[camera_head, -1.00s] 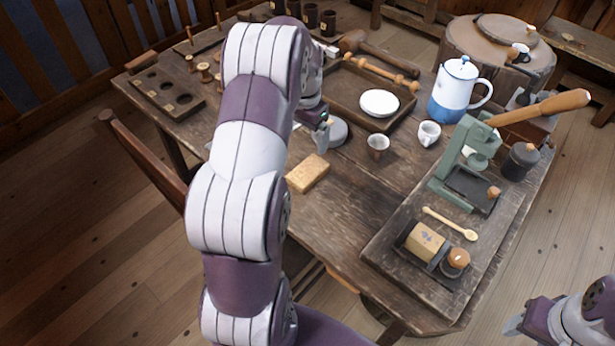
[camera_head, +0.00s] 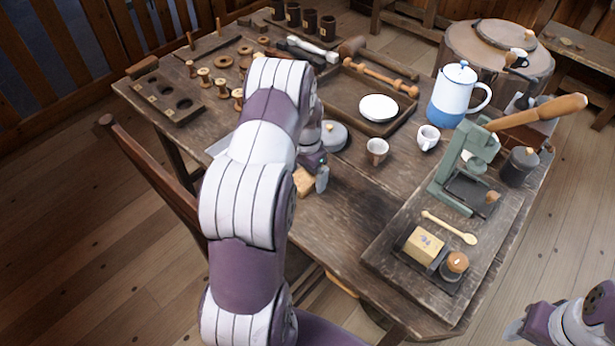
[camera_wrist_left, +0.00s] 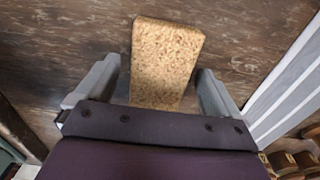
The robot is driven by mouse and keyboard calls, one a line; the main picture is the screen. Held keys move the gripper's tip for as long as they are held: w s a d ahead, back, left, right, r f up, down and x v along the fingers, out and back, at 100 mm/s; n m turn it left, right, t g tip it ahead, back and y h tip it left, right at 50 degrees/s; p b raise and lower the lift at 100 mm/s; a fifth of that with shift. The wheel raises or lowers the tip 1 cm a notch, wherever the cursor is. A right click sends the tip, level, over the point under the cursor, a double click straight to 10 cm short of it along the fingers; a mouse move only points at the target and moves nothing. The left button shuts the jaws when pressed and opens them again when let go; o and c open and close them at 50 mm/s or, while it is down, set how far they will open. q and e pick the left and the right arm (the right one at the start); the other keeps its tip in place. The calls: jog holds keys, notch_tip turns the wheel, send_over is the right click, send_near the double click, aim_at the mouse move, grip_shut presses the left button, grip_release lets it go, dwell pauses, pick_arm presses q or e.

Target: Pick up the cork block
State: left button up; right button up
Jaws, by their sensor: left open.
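The cork block (camera_head: 303,182) is a tan speckled block on the wooden table, partly hidden behind my left arm in the head view. In the left wrist view the cork block (camera_wrist_left: 166,58) lies between the two grey fingers of my left gripper (camera_wrist_left: 158,78). The fingers are apart, with a gap visible on each side of the block. In the head view my left gripper (camera_head: 316,176) is low over the block. My right gripper (camera_head: 518,328) is at the lower right, away from the table top; its jaw opening is unclear.
A grey lidded tin (camera_head: 333,136) stands just behind the left gripper. A small cup (camera_head: 377,151) and white mug (camera_head: 428,138) stand to the right. A board (camera_head: 385,240) with a green press (camera_head: 462,165) fills the right side. Bare table lies in front.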

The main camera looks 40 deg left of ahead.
aim_at(307, 176)
pick_arm(q)
jog(key=c, duration=1.2)
jog(key=shift+r, duration=0.1)
jog(key=r, duration=0.4)
jog(key=shift+d+r, duration=0.2)
jog(key=s+d+r, duration=0.1)
jog(key=d+r, duration=0.1)
jog(key=d, duration=0.1)
jog(key=d+r, duration=0.2)
jog(key=d, duration=0.2)
jog(key=s+d+r, duration=0.1)
jog(key=d+r, duration=0.1)
jog(key=d, duration=0.2)
jog(key=shift+s+r, duration=0.25)
jog(key=shift+s, duration=0.05)
